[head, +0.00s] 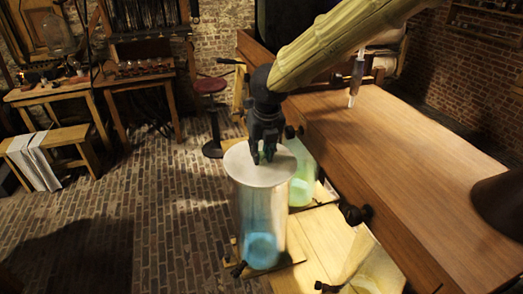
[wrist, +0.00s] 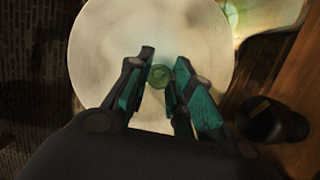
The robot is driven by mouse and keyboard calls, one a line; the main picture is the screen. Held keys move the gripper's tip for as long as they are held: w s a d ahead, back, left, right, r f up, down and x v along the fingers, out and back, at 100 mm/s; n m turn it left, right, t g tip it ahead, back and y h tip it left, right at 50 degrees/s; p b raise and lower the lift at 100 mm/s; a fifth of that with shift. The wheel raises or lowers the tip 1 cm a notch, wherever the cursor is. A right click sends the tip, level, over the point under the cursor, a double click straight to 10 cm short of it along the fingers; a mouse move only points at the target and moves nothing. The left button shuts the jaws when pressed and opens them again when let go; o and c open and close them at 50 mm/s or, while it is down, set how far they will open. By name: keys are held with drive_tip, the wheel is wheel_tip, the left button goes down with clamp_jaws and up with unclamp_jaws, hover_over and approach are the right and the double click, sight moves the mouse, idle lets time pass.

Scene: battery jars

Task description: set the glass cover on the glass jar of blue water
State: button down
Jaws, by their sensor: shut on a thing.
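The glass cover (head: 237,165) is a pale round disc, level, over the mouth of the tall glass jar of blue water (head: 259,222). I cannot tell whether it rests on the rim or hangs slightly above it. My gripper (head: 264,157) points down at the middle of the cover. In the wrist view the cover (wrist: 105,60) fills the upper middle, and its small round greenish knob (wrist: 160,77) lies between the two fingers of my gripper (wrist: 164,64). The fingers are shut on the knob. The jar below is hidden by the cover in the wrist view.
A second glass jar with greenish liquid (head: 302,186) stands just behind and right of the blue one. A long wooden table (head: 420,150) runs along the right, with a dark rounded object (head: 500,205) on it. Brick floor (head: 150,220) lies open to the left.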

drive_tip(key=shift+f, duration=0.25)
idle(0.3)
drive_tip(key=shift+r+p, duration=0.8)
drive_tip(key=shift+r, duration=0.05)
idle(0.9)
drive_tip(key=shift+f+b, duration=0.45)
drive_tip(key=shift+f, duration=0.4)
idle(0.7)
drive_tip(key=shift+r+p, duration=0.9)
drive_tip(key=shift+p, duration=0.1)
idle(0.7)
drive_tip(key=shift+f+b, duration=0.4)
drive_tip(key=shift+f, duration=0.45)
idle(0.7)
drive_tip(key=c, duration=1.5)
unclamp_jaws()
drive_tip(key=shift+c, duration=0.2)
